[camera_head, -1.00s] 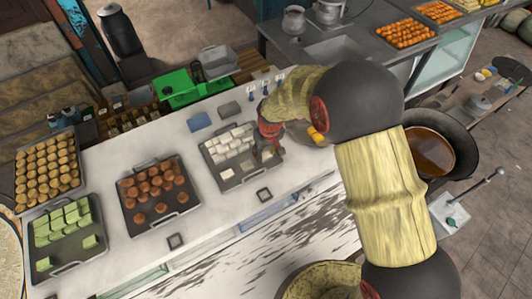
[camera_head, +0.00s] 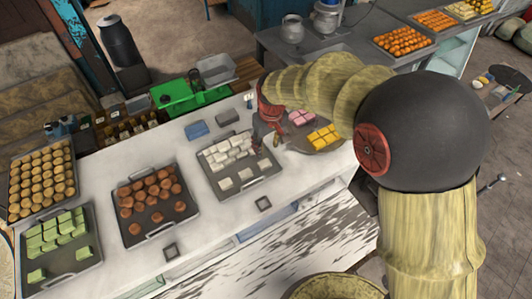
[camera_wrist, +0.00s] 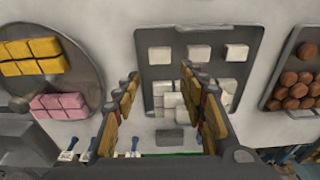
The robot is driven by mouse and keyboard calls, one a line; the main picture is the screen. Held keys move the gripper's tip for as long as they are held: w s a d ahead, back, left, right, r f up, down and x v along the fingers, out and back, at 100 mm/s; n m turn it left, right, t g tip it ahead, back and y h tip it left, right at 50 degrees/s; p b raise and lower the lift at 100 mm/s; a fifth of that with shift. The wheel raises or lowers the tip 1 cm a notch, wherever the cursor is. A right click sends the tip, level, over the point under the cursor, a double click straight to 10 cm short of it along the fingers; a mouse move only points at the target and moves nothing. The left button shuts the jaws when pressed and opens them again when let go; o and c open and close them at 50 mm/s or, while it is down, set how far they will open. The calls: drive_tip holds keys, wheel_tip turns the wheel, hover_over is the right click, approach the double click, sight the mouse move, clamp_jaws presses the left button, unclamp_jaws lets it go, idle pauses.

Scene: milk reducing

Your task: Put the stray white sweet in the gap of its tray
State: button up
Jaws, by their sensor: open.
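The tray (camera_head: 262,184) of white sweets stands on the white counter. In the wrist view it (camera_wrist: 147,70) holds three spaced sweets in a row and a closer, partly heaped group. One sweet of the row (camera_head: 263,163) lies nearest my gripper. I see no white sweet loose on the counter and cannot tell which sweet is the stray one. My gripper (camera_head: 274,138) is open and apart from the row, above the tray's back right side. In the wrist view its fingers (camera_wrist: 160,73) spread over the tray with nothing visibly gripped. Parts of the group are hidden by the fingers.
A round board (camera_head: 318,149) with yellow and pink sweets stands to the right. A tray of brown sweets (camera_head: 150,195) is at left, with green (camera_head: 65,228) and tan ones beyond. A blue block (camera_head: 196,130) and a grey block (camera_head: 227,117) lie behind. The counter's front is mostly clear.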

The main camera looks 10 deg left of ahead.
drive_tip(key=s+d+r+m+t, duration=0.1)
drive_tip(key=s+d+r+m, duration=0.15)
drive_tip(key=d+r, duration=0.4)
drive_tip(key=s+d+r+m+t, duration=0.1)
drive_tip(key=s+d+r, duration=0.3)
drive_tip(key=d+r, duration=0.3)
drive_tip(key=s+d+r+m+t, duration=0.1)
drive_tip(key=s+d+r+m, duration=0.1)
drive_tip(key=s+d, duration=0.4)
drive_tip(key=s+d+r+m+t, duration=0.1)
drive_tip(key=s+d+r, duration=0.3)
drive_tip(key=s, duration=0.7)
drive_tip(key=shift+d+r+m+h, duration=0.15)
drive_tip(key=shift+d+m+h, duration=0.3)
drive_tip(key=shift+d, duration=0.5)
